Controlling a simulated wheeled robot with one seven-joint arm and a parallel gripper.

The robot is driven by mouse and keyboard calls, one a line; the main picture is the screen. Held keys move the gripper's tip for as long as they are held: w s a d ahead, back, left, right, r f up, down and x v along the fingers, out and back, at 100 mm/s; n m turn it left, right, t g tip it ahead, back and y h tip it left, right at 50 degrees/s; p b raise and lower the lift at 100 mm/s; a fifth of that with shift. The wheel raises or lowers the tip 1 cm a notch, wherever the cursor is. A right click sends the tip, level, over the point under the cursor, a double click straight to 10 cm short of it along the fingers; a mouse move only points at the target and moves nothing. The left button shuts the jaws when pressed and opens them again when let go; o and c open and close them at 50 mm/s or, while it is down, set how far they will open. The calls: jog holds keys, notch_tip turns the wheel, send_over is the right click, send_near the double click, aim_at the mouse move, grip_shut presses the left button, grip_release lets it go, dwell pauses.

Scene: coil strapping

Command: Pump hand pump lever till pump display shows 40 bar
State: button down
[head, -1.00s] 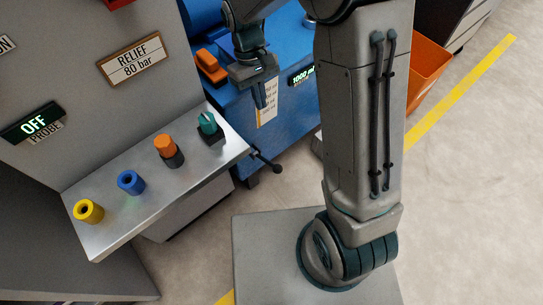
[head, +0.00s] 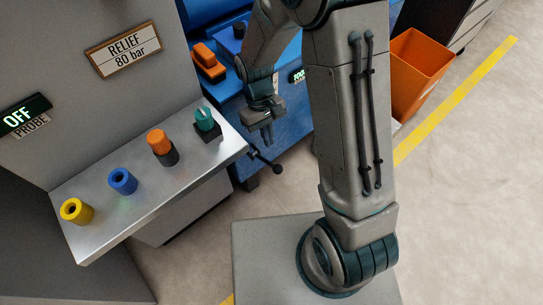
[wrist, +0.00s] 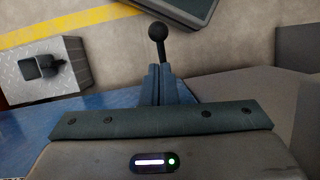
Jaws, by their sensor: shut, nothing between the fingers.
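The black lever (head: 265,162) with a ball knob sticks out low at the front of the blue cabinet, beside the grey shelf. In the wrist view, the black ball knob and its rod (wrist: 158,33) show just beyond my fingertips. My gripper (head: 268,141) is shut and empty, pointing down just above the lever in the head view. I cannot tell whether the fingers touch the rod. A small green-lit display (head: 298,76) on the blue cabinet is partly hidden by my arm; its reading is not legible. No bar reading from a pump display is visible.
The grey shelf (head: 150,190) at left carries yellow (head: 76,211), blue (head: 122,181) and orange (head: 159,142) cylinders and a green knob (head: 205,121). An orange bin (head: 418,70) stands at right. A sign reads RELIEF 80 bar (head: 123,48); another display reads OFF (head: 18,118).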

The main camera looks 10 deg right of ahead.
aim_at(273, 165)
jog(key=b+x, duration=0.1)
jog(key=x, duration=0.6)
jog(key=shift+b, duration=0.35)
jog(key=shift+r, duration=0.1)
jog(key=shift+w, duration=0.1)
